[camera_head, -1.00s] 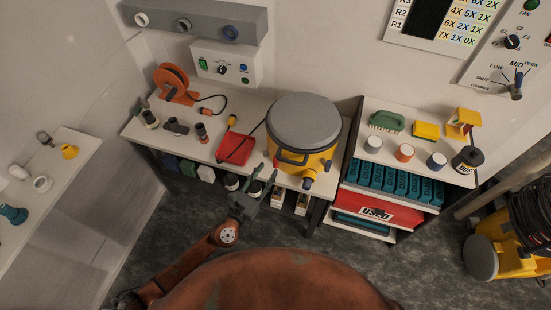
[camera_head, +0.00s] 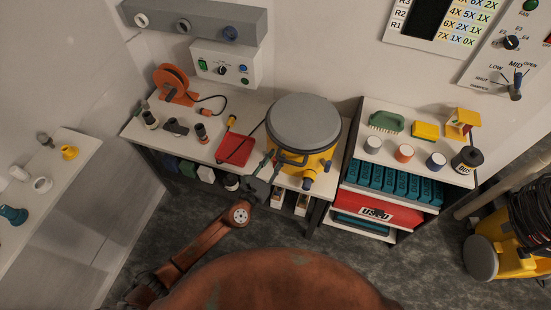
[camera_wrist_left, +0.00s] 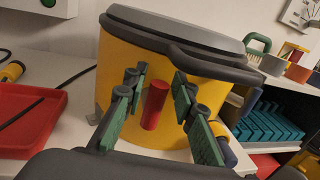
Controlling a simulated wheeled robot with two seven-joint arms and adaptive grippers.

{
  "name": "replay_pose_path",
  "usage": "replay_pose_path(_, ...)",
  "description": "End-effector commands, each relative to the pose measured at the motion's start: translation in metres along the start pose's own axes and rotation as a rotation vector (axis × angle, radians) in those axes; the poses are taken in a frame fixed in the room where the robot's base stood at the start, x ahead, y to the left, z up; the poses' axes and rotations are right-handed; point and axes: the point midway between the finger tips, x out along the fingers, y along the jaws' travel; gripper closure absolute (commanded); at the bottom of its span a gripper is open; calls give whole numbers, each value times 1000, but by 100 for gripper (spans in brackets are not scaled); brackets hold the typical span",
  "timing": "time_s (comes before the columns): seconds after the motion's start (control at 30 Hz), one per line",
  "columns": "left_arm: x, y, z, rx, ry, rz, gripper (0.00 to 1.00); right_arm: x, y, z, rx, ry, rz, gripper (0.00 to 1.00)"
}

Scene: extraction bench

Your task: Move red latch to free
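The red latch (camera_wrist_left: 155,105) is a short red cylinder on the front of the yellow canister (camera_wrist_left: 115,75), which has a grey lid and a dark handle. In the left wrist view it stands between the two green fingers of my left gripper (camera_wrist_left: 156,110), which is open, with a gap on each side of the latch. In the head view the gripper (camera_head: 272,160) is at the front left of the canister (camera_head: 316,162), and the latch is hard to make out there. My right gripper is not in view.
A red tray (camera_head: 235,149) lies left of the canister on the bench (camera_head: 205,152). An orange reel (camera_head: 174,82) and small bottles stand farther left. A shelf unit (camera_head: 405,158) with tubs and teal boxes stands close on the right. A dark hose end (camera_wrist_left: 228,150) juts out right of the fingers.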

Motion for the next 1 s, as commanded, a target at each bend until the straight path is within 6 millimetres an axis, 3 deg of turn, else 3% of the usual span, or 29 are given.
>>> replay_pose_path(0.33, 0, 0, 0, 0, 0, 0, 100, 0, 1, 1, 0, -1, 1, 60)
replay_pose_path(0.67, 0, 1, -1, -14, -2, 0, 100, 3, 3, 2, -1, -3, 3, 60)
replay_pose_path(1.0, -2, 7, -8, -177, -34, 1, 100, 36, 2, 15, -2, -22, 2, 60)
